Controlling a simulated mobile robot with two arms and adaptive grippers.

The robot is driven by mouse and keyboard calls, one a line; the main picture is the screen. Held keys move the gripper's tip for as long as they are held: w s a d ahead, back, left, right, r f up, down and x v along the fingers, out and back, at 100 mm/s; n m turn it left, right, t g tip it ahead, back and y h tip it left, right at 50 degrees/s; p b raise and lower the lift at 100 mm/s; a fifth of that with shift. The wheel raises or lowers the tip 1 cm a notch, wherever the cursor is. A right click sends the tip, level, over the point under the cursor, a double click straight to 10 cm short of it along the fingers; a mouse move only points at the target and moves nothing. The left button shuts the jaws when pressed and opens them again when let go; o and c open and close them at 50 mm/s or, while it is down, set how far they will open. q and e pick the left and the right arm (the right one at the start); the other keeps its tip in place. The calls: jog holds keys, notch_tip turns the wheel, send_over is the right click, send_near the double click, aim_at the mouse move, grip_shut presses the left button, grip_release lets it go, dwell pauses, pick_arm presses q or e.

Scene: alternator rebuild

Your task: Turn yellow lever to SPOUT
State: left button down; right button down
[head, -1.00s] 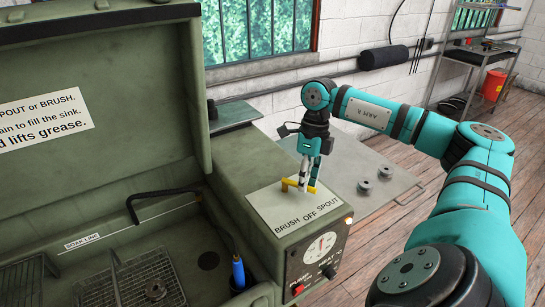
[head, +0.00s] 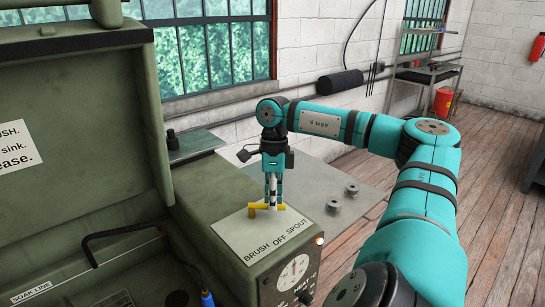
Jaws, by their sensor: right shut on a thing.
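The yellow lever (head: 259,208) sits on top of the green sink cabinet, at the back of a pale label plate (head: 251,229) reading BRUSH, OFF, SPOUT from left to right. The lever lies nearly level across the picture, its free-looking end toward the right, on the SPOUT side. Its exact alignment with a word is hard to tell. My right gripper (head: 274,201) points down from above and is shut on the lever near its right end, the fingertips covering part of it. My left gripper is not in view.
The raised green lid (head: 95,110) stands at left, above the sink with a black bent spout (head: 115,232). A round dial (head: 293,271) is on the cabinet front. Behind it a grey table (head: 310,190) holds two small metal parts (head: 352,190).

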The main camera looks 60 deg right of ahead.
jog(key=c, duration=1.3)
grip_release()
jog(key=shift+w+d+r, duration=0.1)
jog(key=shift+d+r, duration=0.15)
jog(key=shift+r, duration=0.95)
jog(key=shift+w+d+r, duration=0.15)
jog(key=shift+d+r, duration=0.05)
jog(key=shift+r, duration=1.05)
jog(key=shift+w+d+r, duration=0.1)
jog(key=shift+d+r, duration=0.15)
jog(key=shift+r, duration=0.95)
